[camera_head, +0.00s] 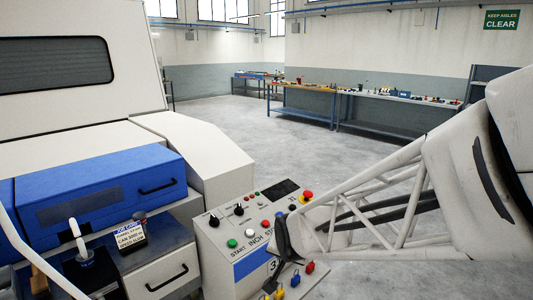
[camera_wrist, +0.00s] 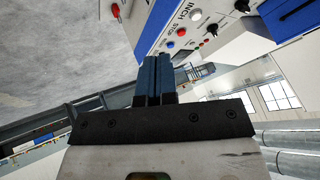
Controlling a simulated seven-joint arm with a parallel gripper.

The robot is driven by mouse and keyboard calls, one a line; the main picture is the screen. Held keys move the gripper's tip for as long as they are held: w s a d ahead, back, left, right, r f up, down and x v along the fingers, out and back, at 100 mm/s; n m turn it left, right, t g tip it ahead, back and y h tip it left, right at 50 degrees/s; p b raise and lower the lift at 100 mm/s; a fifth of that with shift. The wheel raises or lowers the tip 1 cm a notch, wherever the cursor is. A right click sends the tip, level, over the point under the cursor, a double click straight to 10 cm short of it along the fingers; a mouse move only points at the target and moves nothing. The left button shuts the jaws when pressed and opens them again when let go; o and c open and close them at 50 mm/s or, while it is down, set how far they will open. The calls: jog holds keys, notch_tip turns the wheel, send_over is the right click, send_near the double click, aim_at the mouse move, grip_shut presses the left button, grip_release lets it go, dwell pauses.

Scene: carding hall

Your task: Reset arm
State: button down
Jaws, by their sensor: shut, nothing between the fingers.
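My arm reaches in from the right of the head view as a pale lattice link. My gripper (camera_head: 283,238) is dark and seen small at its end, in front of the control panel (camera_head: 222,238). In the wrist view my gripper (camera_wrist: 152,62) has its two dark blue fingers together, with nothing between them. I cannot tell the exact gap between fingertips and panel.
A white machine with a blue drawer (camera_head: 110,190) fills the left. A job card (camera_head: 130,235) stands on its ledge. Yellow, blue and red tags or padlocks (camera_head: 295,279) hang below the panel. Benches (camera_head: 375,100) line the far wall; the grey floor (camera_head: 240,125) between is clear.

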jog(key=s+d+r+n+g, duration=0.1)
jog(key=s+d, duration=0.3)
jog(key=s, duration=0.4)
jog(key=s+d+r+n+g+h, duration=0.1)
jog(key=s+d+r+g, duration=0.1)
jog(key=s+d, duration=0.3)
jog(key=s+d+r+n+g+h, duration=0.1)
jog(key=s+d+r, duration=0.3)
jog(key=s, duration=0.7)
jog(key=shift+d+g, duration=0.5)
jog(key=shift+d, duration=0.1)
